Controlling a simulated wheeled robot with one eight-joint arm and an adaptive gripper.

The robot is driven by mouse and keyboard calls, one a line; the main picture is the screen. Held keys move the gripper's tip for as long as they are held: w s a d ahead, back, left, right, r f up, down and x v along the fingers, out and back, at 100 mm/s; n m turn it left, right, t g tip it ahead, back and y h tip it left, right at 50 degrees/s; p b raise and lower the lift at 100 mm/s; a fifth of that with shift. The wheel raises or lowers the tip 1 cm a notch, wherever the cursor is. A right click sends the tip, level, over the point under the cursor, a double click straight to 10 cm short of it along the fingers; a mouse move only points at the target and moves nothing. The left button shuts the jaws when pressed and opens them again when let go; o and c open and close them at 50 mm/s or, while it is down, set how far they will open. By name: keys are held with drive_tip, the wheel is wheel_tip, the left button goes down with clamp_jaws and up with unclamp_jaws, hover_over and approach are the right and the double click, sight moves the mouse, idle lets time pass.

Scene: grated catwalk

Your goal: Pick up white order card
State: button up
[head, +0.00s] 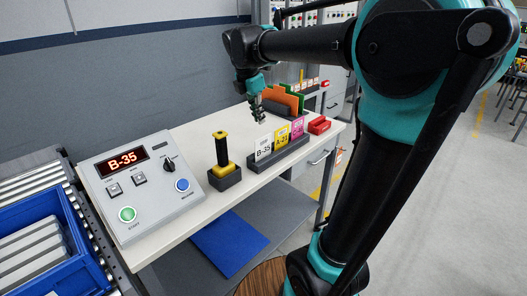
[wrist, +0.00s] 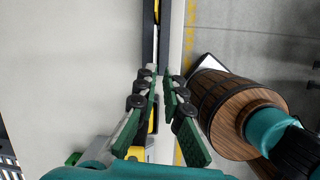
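The white order card (head: 264,147), marked B-35, stands upright at the left end of a dark grey holder (head: 290,154) on the bench in the head view. A yellow card (head: 282,137) and a magenta card (head: 297,126) stand to its right in the same holder. My gripper (head: 259,116) hangs fingers-down above the white card and slightly behind it, apart from it. In the wrist view my gripper (wrist: 163,78) has its two green-padded fingers apart, with nothing clearly held between them.
A control box (head: 145,185) showing B-35 sits at the bench's left. A black-and-yellow handled tool (head: 221,155) stands left of the holder. A red tray (head: 319,125) lies to its right, and orange and green folders (head: 284,97) stand behind. A blue bin (head: 45,240) is far left.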

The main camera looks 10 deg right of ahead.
sight(265, 145)
drive_tip(key=w+d+f, duration=0.1)
drive_tip(key=f, duration=0.3)
drive_tip(key=w+d+f+n, duration=0.1)
drive_tip(key=f, duration=0.4)
drive_tip(key=w+d+f+n, duration=0.1)
drive_tip(key=f, duration=0.4)
drive_tip(key=shift+w+f, duration=0.15)
drive_tip(key=shift+w, duration=0.2)
clamp_jaws()
drive_tip(key=shift+r, duration=0.2)
